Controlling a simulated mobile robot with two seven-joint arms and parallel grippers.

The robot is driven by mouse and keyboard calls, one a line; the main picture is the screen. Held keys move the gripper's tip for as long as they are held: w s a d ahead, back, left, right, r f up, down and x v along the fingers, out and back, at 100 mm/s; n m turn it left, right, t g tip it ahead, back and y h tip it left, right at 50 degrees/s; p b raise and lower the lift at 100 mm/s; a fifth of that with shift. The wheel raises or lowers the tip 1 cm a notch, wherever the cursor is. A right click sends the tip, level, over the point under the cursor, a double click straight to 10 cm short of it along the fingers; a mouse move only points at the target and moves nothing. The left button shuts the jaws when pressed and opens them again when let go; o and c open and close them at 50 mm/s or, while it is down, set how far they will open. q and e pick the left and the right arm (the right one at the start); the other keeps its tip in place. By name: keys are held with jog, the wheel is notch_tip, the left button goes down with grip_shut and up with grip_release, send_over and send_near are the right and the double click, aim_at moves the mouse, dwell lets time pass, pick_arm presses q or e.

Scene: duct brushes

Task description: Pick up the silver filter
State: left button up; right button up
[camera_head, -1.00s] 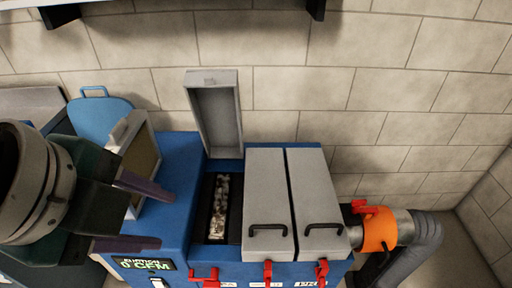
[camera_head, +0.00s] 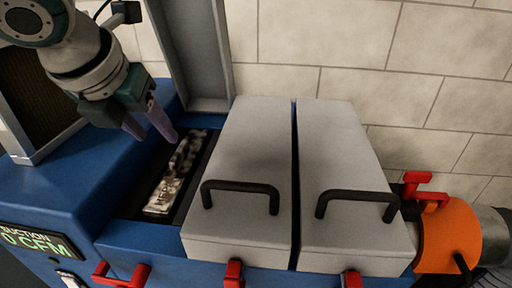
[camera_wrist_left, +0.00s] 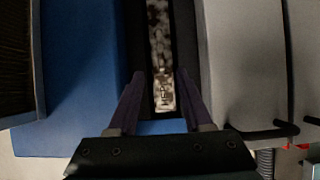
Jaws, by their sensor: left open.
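The silver filter (camera_head: 176,172) is a long narrow piece, mottled silver and dark, with lettering at its near end. It sits in the open dark slot of the blue machine and also shows between my fingers in the left wrist view (camera_wrist_left: 161,60). My left gripper (camera_head: 149,126) is open and empty, above the slot's left side in the head view. In the left wrist view its two purple fingers (camera_wrist_left: 160,102) point along the slot, one on each side of the filter's line; I cannot tell the height gap. My right gripper is not in view.
A grey lid (camera_head: 205,60) stands open behind the slot. Two closed grey lids with black handles (camera_head: 240,190) lie to its right. A framed brown panel (camera_head: 40,100) stands at left. Red latches (camera_head: 123,274) line the front. An orange collar (camera_head: 449,238) is at right.

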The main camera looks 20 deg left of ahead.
aim_at(178, 151)
pick_arm(q)
jog(key=b+x, duration=0.1)
jog(key=x, duration=0.2)
jog(key=shift+f, duration=0.3)
jog(key=b+x, duration=0.1)
jog(key=x, duration=0.2)
jog(key=w+b+x, duration=0.1)
jog(key=x, duration=0.1)
jog(key=shift+r+b, duration=0.1)
jog(key=shift+b, duration=0.25)
grip_shut()
jog(key=shift+w+r, duration=0.1)
dwell(0.6)
